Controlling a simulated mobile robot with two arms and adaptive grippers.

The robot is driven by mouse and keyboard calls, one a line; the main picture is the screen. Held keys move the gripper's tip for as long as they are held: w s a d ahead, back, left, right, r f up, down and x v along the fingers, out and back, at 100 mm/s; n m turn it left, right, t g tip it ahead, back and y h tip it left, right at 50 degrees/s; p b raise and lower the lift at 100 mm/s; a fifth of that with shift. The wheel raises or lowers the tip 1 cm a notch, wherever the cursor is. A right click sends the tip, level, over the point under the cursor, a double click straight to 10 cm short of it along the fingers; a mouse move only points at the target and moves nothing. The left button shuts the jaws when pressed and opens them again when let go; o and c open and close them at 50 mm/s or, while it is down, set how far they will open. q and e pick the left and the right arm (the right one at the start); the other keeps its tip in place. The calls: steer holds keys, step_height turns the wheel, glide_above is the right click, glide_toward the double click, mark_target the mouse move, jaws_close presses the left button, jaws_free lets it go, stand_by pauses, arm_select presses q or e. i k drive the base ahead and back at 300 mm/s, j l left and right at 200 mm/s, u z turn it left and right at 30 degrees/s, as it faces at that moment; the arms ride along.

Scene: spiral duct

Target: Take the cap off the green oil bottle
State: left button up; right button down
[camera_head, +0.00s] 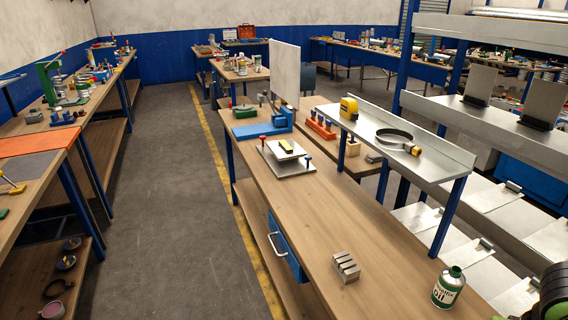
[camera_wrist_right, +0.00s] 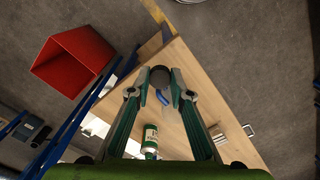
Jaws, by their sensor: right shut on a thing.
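The green oil bottle (camera_head: 448,287) stands upright on the wooden bench at the lower right of the head view, with a white label and a green top. No dark cap shows on its neck. In the right wrist view the bottle (camera_wrist_right: 150,137) appears below and between the fingers, apart from the fingertips. My right gripper (camera_wrist_right: 161,86) is shut on a dark round thing, which looks like the cap (camera_wrist_right: 160,76). In the head view only a dark part of my right arm shows at the lower right corner. My left gripper is not in view.
The wooden bench (camera_head: 300,220) has bare room left of the bottle. A grey slotted block (camera_head: 345,267) stands there. A raised metal shelf (camera_head: 400,138) with a yellow tape measure (camera_head: 348,107) and a strap wrench (camera_head: 395,138) runs behind. A red bin (camera_wrist_right: 75,60) shows in the wrist view.

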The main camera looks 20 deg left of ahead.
mark_target(451, 280)
steer(key=i+j, duration=0.15)
steer(key=j, duration=0.25)
steer(key=i+j, duration=0.15)
steer(key=j, duration=0.25)
steer(key=i+j+u, duration=0.1)
steer(key=j, duration=0.3)
steer(key=i+j, duration=0.2)
steer(key=j, duration=0.15)
steer(key=i+j+u, duration=0.1)
steer(key=i+j, duration=0.3)
steer(key=i, duration=0.2)
